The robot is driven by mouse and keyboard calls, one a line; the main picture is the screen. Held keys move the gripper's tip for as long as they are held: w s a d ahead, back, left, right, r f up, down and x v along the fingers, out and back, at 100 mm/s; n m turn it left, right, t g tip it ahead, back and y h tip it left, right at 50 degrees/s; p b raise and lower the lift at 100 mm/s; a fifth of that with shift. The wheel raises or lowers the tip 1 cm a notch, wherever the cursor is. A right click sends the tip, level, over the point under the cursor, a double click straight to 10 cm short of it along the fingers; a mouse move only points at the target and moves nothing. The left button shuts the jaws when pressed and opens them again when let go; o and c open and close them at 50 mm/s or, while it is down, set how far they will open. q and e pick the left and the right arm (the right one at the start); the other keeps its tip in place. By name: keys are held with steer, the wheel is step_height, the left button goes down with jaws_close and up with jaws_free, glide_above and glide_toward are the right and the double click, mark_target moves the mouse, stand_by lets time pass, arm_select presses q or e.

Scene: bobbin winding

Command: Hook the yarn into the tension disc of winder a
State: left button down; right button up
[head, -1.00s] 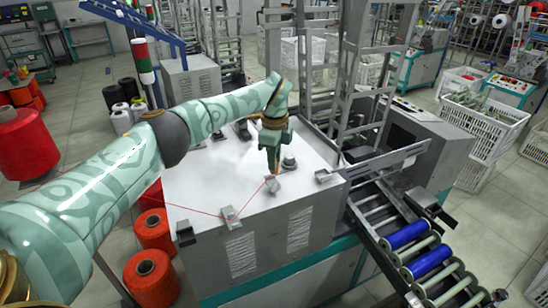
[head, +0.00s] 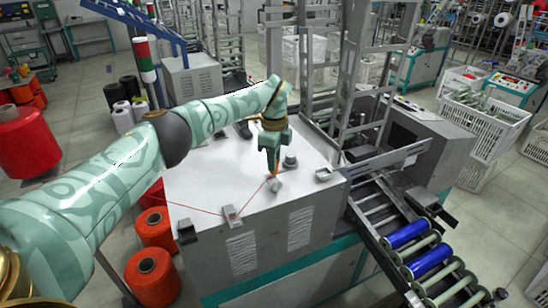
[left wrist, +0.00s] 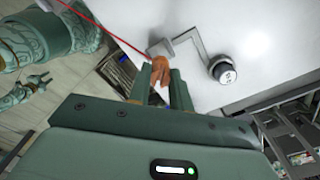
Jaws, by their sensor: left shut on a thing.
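My left gripper (head: 272,174) points down just above the white top of the winder (head: 195,185). It is shut on an orange-red yarn end (left wrist: 160,70), which shows between its fingers in the left wrist view. The red yarn (head: 200,211) runs from the left through a small metal guide (head: 231,215) to the gripper. A small metal block (head: 276,185) is right at the fingertips; contact cannot be told. A bent bar joins it to a round metal knob (left wrist: 224,71), apparently the tension disc. What seems to be my right gripper (left wrist: 42,80) shows small in the left wrist view.
Red yarn cones (head: 152,275) stand on the floor left of the winder. A metal frame (head: 345,90) rises behind its top. A roller track (head: 400,225) with blue bobbins is at the right. The front of the white top is mostly clear.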

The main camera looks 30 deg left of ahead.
arm_select(q)
steer(key=shift+f+b, duration=0.6)
steer(key=shift+f, duration=1.05)
arm_select(e)
steer(key=shift+s+f, duration=0.1)
steer(key=shift+f, duration=0.55)
